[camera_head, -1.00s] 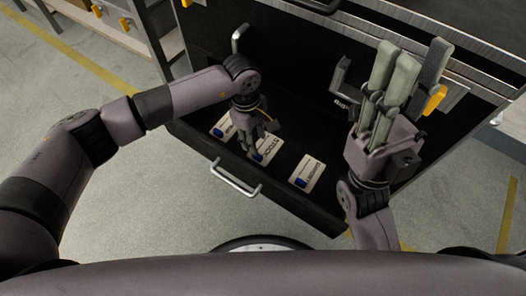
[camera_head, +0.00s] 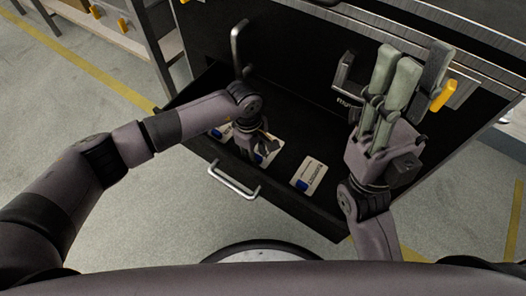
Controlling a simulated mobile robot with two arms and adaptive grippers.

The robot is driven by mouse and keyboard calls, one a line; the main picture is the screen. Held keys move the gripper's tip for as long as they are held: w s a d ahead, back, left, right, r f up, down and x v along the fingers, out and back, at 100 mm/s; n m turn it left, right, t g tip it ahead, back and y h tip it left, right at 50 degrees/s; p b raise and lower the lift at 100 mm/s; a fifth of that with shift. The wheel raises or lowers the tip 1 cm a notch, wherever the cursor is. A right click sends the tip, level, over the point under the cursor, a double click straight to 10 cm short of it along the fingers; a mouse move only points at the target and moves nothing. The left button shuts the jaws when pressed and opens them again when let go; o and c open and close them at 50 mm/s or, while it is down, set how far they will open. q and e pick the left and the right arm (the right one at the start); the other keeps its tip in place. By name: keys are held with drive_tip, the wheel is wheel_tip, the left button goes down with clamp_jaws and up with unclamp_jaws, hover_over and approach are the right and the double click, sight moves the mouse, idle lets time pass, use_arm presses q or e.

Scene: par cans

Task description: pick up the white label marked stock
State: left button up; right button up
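A white label (camera_head: 272,146) with a blue patch lies in the open black drawer. It is partly hidden by my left gripper; its word read STOCK a second ago and is mostly covered now. My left gripper (camera_head: 247,155) points down into the drawer, over the left part of this label. Its fingertips are mostly hidden behind the hand, so I cannot tell whether it grips the label. My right gripper (camera_head: 389,82) points up at the right of the drawer, apart from the labels. I cannot tell how far its fingers are parted.
A second white label (camera_head: 310,175) lies to the right in the drawer (camera_head: 285,195), and another (camera_head: 219,132) lies to the left, partly covered by my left arm. The drawer has a metal front handle (camera_head: 234,180). Black drawer floor is bare between labels.

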use_arm(q)
clamp_jaws()
drive_tip(key=shift+r, duration=0.1)
